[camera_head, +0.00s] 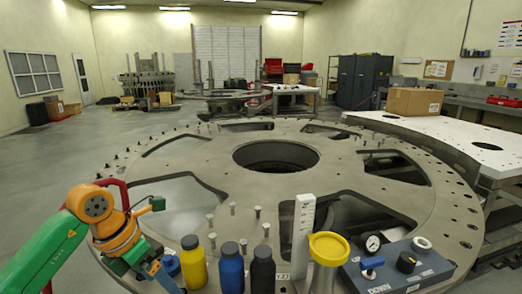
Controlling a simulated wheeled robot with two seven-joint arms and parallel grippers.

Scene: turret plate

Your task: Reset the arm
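My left arm, green with orange joints, comes in at the lower left. Its end, with the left gripper (162,275), points down toward the front edge of the turret plate, left of the yellow bottle (193,264). The fingers are small and cut by the bottom of the picture, so I cannot tell if they are open or shut. I see nothing clearly held. My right arm and gripper are not in view. The large round grey turret plate (150,152) has a central hole and several cut-outs.
Along the near edge stand a blue bottle (231,270), a black bottle (262,270), a white upright gauge (303,225), a yellow funnel-like cup (328,248) and a control box (420,268) with a dial. Several bolts (257,211) stick up. A white table (440,132) carries a cardboard box (413,101).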

